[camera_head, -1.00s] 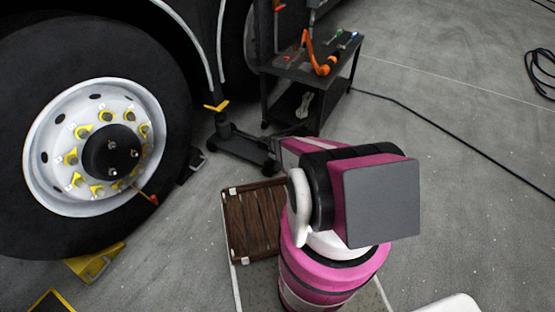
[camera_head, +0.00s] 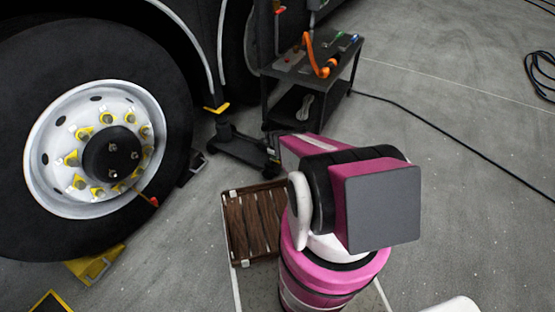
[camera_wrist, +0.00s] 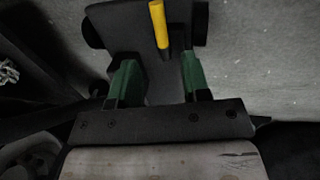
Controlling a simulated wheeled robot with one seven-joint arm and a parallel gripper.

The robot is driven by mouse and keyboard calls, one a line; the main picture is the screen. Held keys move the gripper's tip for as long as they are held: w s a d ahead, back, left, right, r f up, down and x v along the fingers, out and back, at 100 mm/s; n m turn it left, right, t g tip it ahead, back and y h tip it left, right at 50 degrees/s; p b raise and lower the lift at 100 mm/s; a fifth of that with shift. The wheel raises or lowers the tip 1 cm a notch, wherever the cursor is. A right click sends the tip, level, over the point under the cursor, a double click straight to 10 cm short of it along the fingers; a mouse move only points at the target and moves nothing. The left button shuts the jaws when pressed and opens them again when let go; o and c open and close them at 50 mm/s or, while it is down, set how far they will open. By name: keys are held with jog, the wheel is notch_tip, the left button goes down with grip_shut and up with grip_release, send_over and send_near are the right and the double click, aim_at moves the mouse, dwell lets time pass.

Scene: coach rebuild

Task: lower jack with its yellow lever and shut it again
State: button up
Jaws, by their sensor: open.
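The jack (camera_head: 236,144) is a low black frame on small wheels on the floor beside the coach. A yellow piece (camera_head: 216,108) sits at its upper end. In the wrist view the dark jack body (camera_wrist: 139,17) lies ahead of my gripper (camera_wrist: 157,72). The yellow lever (camera_wrist: 158,24) stands out from it, ahead of the gap between my two green fingers. The fingers are apart with nothing held between them. Whether they touch the jack cannot be told. In the head view my pink arm hides the gripper and part of the jack.
The coach wheel (camera_head: 110,150) with yellow nut markers fills the left. A yellow chock (camera_head: 97,264) lies below it. A black tool cart (camera_head: 305,75) stands behind the jack. A brown slatted crate (camera_head: 254,222) is beside my arm. A cable (camera_head: 440,125) crosses open floor at right.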

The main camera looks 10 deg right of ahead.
jog(key=r, duration=0.4)
jog(key=shift+s+a, duration=0.3)
jog(key=s+a+r+m, duration=0.2)
jog(key=s+r, duration=0.4)
jog(key=r, duration=0.5)
jog(key=s+a+r+m+g+y, duration=0.1)
jog(key=s+a+r+m, duration=0.1)
jog(key=s+r+m, duration=0.2)
jog(key=s+a+r+m, duration=0.2)
jog(key=s+r, duration=0.7)
jog(key=r, duration=0.8)
jog(key=shift+s+r+m+g, duration=0.2)
jog(key=shift+r+m+g, duration=0.15)
jog(key=shift+m, duration=0.45)
